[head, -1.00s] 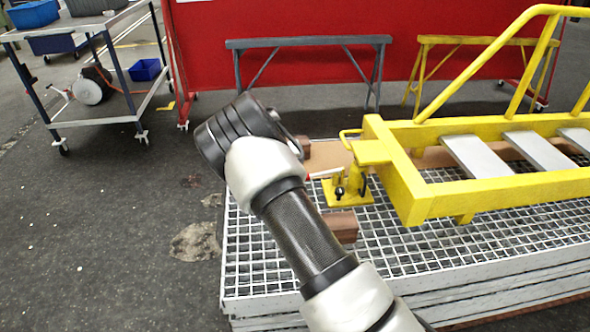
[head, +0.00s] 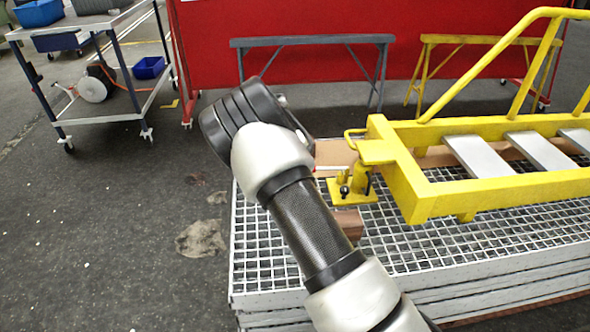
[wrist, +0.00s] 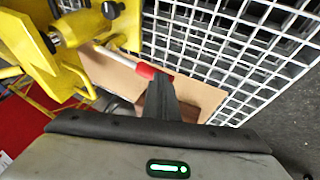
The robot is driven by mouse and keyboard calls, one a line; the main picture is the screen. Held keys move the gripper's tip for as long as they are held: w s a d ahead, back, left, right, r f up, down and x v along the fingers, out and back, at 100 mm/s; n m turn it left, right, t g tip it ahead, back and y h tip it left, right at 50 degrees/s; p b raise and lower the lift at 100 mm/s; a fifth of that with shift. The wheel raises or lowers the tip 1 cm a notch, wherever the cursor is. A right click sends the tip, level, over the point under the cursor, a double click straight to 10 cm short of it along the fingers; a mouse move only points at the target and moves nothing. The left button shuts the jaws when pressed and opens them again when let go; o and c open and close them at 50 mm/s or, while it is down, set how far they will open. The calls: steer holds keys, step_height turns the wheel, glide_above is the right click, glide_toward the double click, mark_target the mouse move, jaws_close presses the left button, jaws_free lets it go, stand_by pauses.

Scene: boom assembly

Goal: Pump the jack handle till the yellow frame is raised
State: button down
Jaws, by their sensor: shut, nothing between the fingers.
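The yellow frame (head: 408,185), with grey steps, stands over the grating at the right in the head view. A yellow jack (head: 354,186) is under its near-left end. The jack handle (head: 333,168) is a pale rod pointing left, with a red grip. In the wrist view, the red grip (wrist: 146,70) lies just beyond the tips of my gripper (wrist: 157,80), which is shut with nothing held. The fingers overlap the grip's end in the picture; I cannot tell whether they touch. In the head view my arm hides the fingers.
White grating (head: 262,262) lies under the jack, with brown board (wrist: 198,92) on it. A brown block (head: 349,222) shows beside my arm. A grey trestle (head: 312,41) and red wall (head: 290,75) stand behind. A cart (head: 105,118) is at the left.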

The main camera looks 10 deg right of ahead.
steer(key=p+v, duration=0.1)
steer(key=v, duration=0.8)
steer(key=shift+a, duration=0.4)
steer(key=d+r+m+y+p, duration=0.1)
steer(key=d+r+y+p, duration=0.5)
steer(key=d+r, duration=0.4)
steer(key=shift+d+r+p, duration=0.35)
steer(key=shift+d+p, duration=0.05)
steer(key=shift+d, duration=0.6)
steer(key=shift+f, duration=0.1)
steer(key=a+b+x, duration=0.1)
steer(key=x, duration=1.2)
steer(key=shift+f, duration=0.35)
steer(key=shift+s+a, duration=0.15)
steer(key=shift+s, duration=0.05)
